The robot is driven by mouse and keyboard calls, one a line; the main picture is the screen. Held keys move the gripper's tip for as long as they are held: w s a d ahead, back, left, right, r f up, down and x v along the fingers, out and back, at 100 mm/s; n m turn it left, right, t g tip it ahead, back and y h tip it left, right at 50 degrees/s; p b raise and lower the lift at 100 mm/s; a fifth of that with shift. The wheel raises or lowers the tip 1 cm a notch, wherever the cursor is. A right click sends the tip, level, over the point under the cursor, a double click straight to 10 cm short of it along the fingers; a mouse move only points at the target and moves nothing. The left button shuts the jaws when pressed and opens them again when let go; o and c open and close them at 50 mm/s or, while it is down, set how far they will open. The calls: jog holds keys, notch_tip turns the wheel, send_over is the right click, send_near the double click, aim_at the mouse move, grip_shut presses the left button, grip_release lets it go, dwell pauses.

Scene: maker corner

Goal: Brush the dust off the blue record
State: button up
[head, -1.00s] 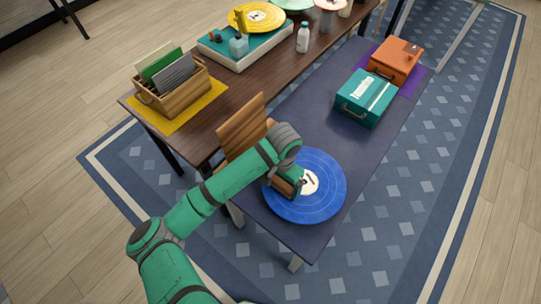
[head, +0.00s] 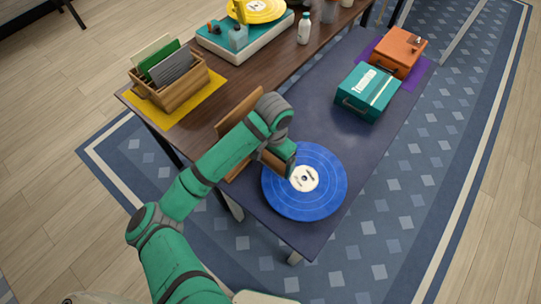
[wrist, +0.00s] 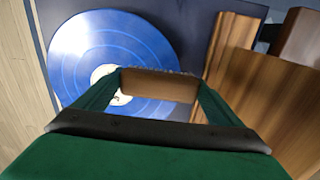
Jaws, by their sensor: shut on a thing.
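The blue record (head: 325,193) lies flat on the dark mat at the near end of the table, its white label uncovered in the head view. It also fills the upper left of the wrist view (wrist: 75,58). My gripper (wrist: 158,90) is shut on a brown wooden brush (wrist: 157,84), with a finger at each end. In the head view my gripper (head: 277,160) is at the record's upper left edge, and the brush mostly hides behind it. Whether the bristles touch the record is hidden. I cannot make out dust on the record.
A wooden stand (head: 238,112) is close left of my gripper. A teal case (head: 368,92) and an orange case (head: 397,53) stand farther back. A wooden crate of sleeves (head: 178,88) and a turntable (head: 238,45) are on the brown table. The mat behind the record is clear.

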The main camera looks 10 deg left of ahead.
jog(key=shift+r, duration=1.7)
